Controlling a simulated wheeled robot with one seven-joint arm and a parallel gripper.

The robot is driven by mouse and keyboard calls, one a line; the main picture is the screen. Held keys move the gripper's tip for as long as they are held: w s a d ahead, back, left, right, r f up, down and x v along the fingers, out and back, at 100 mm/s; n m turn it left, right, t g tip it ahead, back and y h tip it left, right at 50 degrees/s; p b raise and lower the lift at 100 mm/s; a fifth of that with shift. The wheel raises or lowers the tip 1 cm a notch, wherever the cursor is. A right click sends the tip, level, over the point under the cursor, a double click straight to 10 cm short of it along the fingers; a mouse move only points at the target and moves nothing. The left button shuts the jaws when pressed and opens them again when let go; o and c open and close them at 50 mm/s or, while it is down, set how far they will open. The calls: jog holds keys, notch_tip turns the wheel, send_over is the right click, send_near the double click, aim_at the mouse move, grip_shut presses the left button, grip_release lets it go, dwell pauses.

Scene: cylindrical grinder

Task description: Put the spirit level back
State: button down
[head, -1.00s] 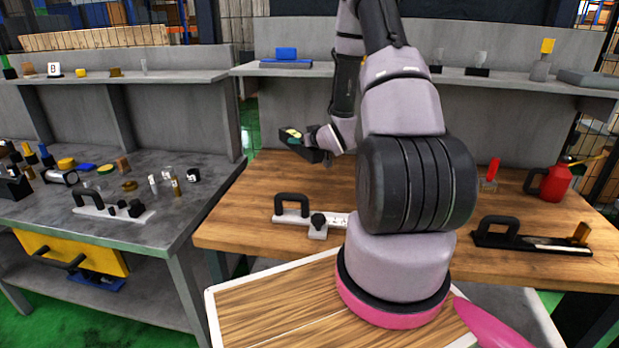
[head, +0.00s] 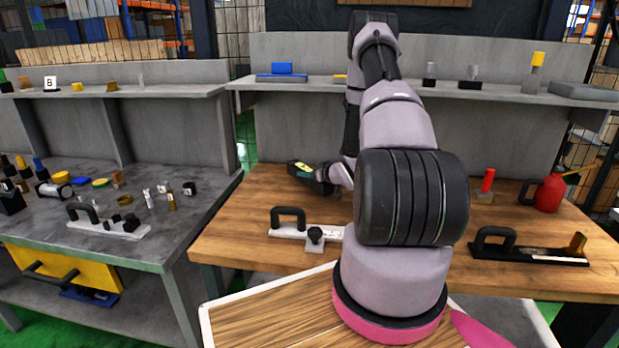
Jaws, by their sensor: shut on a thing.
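My gripper (head: 325,179) is at the end of my arm, left of the big arm joint, over the back left of the wooden bench (head: 235,225). It is shut on a dark block with a yellow-green patch, which looks like the spirit level (head: 301,170). The block points left and slightly away. Its clearance above the bench top is hard to judge. The fingertips are too small and dark to make out.
On the wooden bench, a light bar with a black handle (head: 288,215) stands in front of my gripper. A black-handled fixture (head: 530,250), red oil can (head: 550,192) and red-topped piece (head: 487,184) stand right. The shelf (head: 300,84) above holds a blue block (head: 282,70). The grey bench (head: 100,250) is crowded.

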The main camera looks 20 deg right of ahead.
jog(key=shift+f, duration=0.7)
jog(key=shift+f, duration=0.4)
jog(key=shift+w+f, duration=0.1)
jog(key=shift+f, duration=0.1)
jog(key=shift+c, duration=0.6)
grip_release()
